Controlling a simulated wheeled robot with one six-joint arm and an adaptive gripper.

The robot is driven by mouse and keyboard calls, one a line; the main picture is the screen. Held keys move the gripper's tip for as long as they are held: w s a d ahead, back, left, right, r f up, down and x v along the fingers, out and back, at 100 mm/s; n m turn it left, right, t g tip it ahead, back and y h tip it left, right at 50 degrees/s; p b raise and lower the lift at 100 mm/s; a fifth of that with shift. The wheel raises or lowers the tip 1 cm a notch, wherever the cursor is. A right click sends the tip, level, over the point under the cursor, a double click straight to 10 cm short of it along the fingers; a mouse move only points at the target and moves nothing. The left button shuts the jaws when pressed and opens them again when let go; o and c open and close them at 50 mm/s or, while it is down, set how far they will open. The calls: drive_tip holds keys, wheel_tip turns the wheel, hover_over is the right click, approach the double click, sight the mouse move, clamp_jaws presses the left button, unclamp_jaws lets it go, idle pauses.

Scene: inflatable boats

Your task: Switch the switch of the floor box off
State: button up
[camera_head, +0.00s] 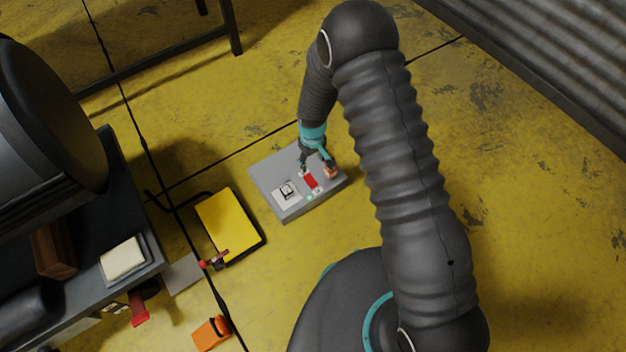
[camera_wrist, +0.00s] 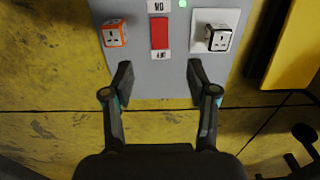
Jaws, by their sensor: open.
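The floor box (camera_head: 266,176) is a flat grey box on the yellow floor. It also fills the upper middle of the wrist view (camera_wrist: 143,70). Its red switch (camera_wrist: 159,33) lies between two small white labels, the upper one reading ON upside down; the red switch also shows in the head view (camera_head: 310,181). A green light (camera_wrist: 183,4) glows beside the upper label. My gripper (camera_wrist: 160,80) is open and empty, its fingers spread below the switch in the wrist view. In the head view my gripper (camera_head: 317,164) is over the box's far edge.
A yellow case (camera_head: 229,224) lies left of the box. A dark workbench (camera_head: 130,195) stands at the left, and an orange object (camera_head: 210,333) lies on the floor. Floor beyond the box is clear.

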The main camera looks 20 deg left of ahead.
sight(313, 183)
wheel_tip(313, 183, down, 14)
drive_tip(key=shift+r, duration=0.25)
idle(0.4)
